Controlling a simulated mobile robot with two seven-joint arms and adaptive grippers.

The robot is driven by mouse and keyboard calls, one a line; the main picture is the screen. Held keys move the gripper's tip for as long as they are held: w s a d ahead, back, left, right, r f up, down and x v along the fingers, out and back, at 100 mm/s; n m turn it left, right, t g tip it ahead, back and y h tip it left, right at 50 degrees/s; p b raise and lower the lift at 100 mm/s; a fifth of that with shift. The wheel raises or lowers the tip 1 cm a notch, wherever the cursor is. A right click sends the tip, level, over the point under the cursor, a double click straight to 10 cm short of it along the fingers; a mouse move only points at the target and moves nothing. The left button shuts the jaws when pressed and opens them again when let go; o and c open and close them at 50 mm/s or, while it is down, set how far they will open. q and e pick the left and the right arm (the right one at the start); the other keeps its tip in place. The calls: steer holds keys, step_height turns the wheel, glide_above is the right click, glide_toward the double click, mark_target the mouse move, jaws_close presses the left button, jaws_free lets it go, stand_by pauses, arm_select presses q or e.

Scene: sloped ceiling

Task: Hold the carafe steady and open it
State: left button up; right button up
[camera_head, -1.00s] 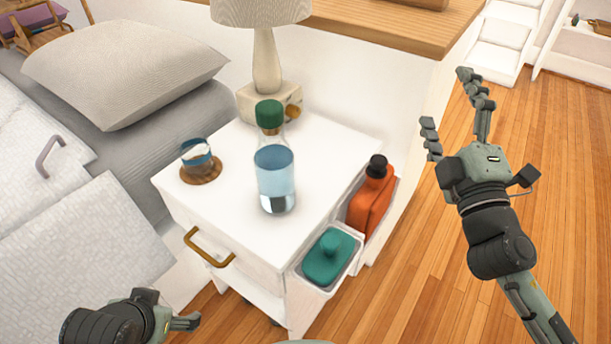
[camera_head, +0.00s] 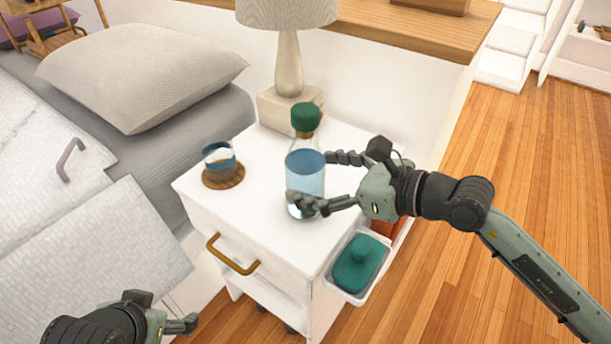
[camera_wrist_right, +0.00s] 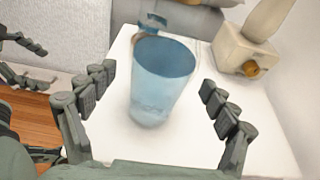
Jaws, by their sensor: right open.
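The carafe (camera_head: 304,172) stands upright on the white bedside cabinet, clear with blue water and a green stopper (camera_head: 305,117) in its neck. My right gripper (camera_head: 318,181) is open around the carafe's body, one finger in front and one behind. In the right wrist view the carafe body (camera_wrist_right: 162,85) lies between the spread fingers (camera_wrist_right: 160,98), with gaps on both sides. The stopper cannot be made out there. My left gripper (camera_head: 186,324) is low at the left, apart from the cabinet. Its fingers look spread at the left of the wrist view (camera_wrist_right: 48,68).
A glass (camera_head: 218,157) sits on a wooden coaster (camera_head: 223,180) left of the carafe. A lamp (camera_head: 289,65) stands behind it. An orange item (camera_head: 386,228) is partly hidden by my right arm. The cabinet's front top is clear.

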steer(key=shift+x, duration=1.2)
steer(key=c, duration=1.9)
steer(key=shift+r, duration=0.15)
steer(key=shift+c, duration=0.2)
